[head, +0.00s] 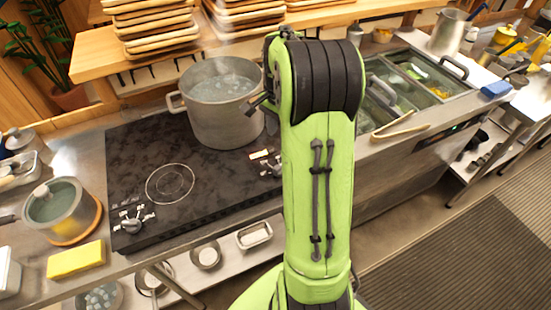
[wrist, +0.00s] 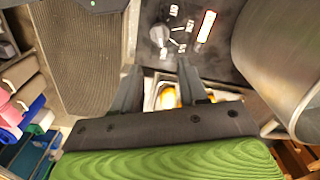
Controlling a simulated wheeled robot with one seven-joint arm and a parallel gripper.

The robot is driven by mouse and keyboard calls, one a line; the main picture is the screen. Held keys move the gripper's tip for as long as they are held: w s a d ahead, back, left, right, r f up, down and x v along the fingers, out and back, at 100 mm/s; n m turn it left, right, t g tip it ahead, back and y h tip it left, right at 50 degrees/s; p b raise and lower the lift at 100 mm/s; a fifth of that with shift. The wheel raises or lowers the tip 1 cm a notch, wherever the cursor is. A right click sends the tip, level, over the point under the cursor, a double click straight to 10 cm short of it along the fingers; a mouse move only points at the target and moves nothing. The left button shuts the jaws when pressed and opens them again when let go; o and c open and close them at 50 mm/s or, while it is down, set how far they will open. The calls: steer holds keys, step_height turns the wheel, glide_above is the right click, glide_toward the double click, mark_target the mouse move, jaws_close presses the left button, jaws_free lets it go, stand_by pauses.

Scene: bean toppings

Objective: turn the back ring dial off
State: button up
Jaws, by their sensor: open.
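The black cooktop (head: 190,195) has a dial (head: 132,225) at its front left corner and another dial (head: 273,168) at its right, partly hidden by my arm. A lit orange-white strip (wrist: 206,27) glows beside the dial (wrist: 160,35) in the wrist view. That dial is dark and round, with white markings around it. A large steaming steel pot (head: 222,103) stands on the back ring. My gripper (wrist: 160,66) is open and empty, with its two fingers apart, pointing toward the dial and not visibly touching it. In the head view my arm hides the gripper.
The pot wall (wrist: 285,60) is close on the right in the wrist view. The front ring (head: 170,184) is bare. A small lidded pot (head: 62,208) and a yellow sponge (head: 76,260) stand left of the cooktop. Food bins (head: 425,75) lie right of my arm.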

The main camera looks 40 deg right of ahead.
mark_target(280, 166)
steer(key=f+b, duration=0.1)
steer(key=f, duration=1.2)
steer(key=shift+d+f+b, duration=0.2)
steer(key=shift+f+b, duration=0.15)
steer(key=shift+b, duration=0.05)
steer(key=shift+c, duration=0.4)
jaws_close()
